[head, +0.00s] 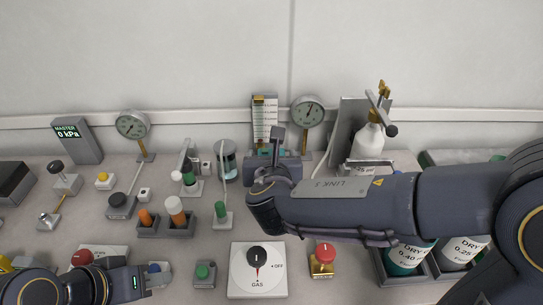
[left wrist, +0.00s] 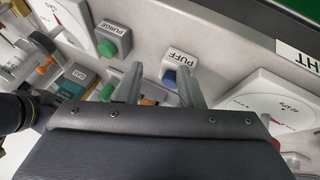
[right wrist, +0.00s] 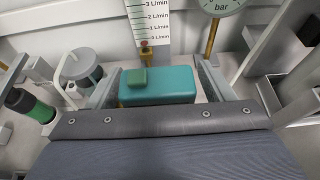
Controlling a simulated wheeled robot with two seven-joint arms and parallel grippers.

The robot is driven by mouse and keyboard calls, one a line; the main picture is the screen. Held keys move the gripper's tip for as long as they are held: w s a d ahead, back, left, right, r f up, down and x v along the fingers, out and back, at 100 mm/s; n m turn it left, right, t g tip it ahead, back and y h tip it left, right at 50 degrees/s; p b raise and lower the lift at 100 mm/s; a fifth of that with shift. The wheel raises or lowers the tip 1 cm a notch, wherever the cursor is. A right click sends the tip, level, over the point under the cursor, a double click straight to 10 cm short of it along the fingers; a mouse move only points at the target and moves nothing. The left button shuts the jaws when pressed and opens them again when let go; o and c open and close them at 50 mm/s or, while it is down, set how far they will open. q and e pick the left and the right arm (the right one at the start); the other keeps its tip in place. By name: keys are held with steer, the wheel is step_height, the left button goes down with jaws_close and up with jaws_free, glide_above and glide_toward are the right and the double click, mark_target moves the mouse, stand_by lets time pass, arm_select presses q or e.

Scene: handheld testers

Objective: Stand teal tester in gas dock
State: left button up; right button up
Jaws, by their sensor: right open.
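The teal tester (right wrist: 165,85), a teal box with a small green block on it, sits between the fingers of my right gripper (right wrist: 158,80) in the right wrist view. Those fingers are open. In the head view the right gripper (head: 275,160) hides most of it. A teal block marked GAS (left wrist: 82,78) shows in the left wrist view; I cannot tell whether it is the tester or the dock. The tester's lower part and seating are hidden. My left gripper (head: 138,283) is low at the left; its fingers (left wrist: 160,86) are apart and empty near the PUFF button (left wrist: 170,78).
The GAS knob (head: 257,258) and a red button (head: 323,254) stand in front of my right arm. A flow scale (head: 265,118) and a gauge (head: 308,112) rise behind my right gripper. A white bottle (head: 369,140) stands to the right.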

arm_select(q)
steer(key=shift+s+d+f, duration=0.1)
steer(key=shift+f, duration=0.2)
arm_select(e)
steer(key=shift+s+a+f, duration=0.15)
steer(key=shift+f, duration=0.15)
